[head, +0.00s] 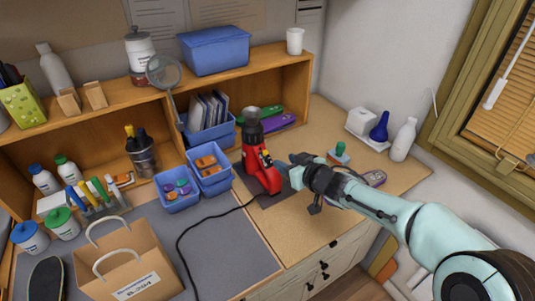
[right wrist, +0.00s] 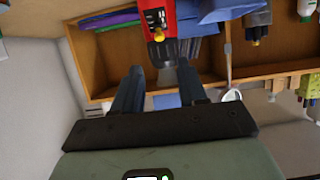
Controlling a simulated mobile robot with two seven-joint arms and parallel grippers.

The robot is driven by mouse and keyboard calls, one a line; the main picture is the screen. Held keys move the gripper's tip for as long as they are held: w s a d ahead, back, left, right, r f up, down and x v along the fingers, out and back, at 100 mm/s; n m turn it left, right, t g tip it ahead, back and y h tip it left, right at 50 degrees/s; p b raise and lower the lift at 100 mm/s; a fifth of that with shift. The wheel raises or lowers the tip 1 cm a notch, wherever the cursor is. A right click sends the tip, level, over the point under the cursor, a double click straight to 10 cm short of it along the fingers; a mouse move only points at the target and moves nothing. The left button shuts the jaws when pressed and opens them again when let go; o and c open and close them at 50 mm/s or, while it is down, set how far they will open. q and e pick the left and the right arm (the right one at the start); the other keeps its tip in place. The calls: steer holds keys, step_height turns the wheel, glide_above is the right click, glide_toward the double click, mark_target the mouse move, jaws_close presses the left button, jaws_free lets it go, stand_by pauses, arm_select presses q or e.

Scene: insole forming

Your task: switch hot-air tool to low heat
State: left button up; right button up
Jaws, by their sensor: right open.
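The red and black hot-air tool (head: 262,174) stands upright on a dark mat on the bench in the head view, its grey-black end up. Its black cord runs left and down. A small yellow part, perhaps the switch (head: 267,158), faces my right gripper (head: 287,166). In the right wrist view the tool (right wrist: 160,16) shows at the top, beyond and between the two spread fingers. My right gripper (right wrist: 160,82) is open and empty, with its fingertips close to the tool's right side. Whether they touch it I cannot tell. My left gripper is out of view.
Blue bins (head: 209,167) with small parts stand just left of the tool. A green-topped stamp-like item (head: 339,153) and a grey device (head: 374,178) lie near my right arm. A paper bag (head: 128,262) stands at front left. The wooden shelf (head: 155,94) closes off the back.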

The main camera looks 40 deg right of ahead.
mark_target(266, 152)
steer(key=b+x, duration=0.1)
steer(key=x, duration=0.9)
steer(key=shift+w+f+b, duration=0.25)
steer(key=shift+w+b, duration=0.1)
steer(key=shift+b, duration=0.05)
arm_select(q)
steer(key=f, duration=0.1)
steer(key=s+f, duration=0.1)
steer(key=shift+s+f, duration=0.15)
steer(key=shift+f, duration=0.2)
arm_select(e)
jaws_close()
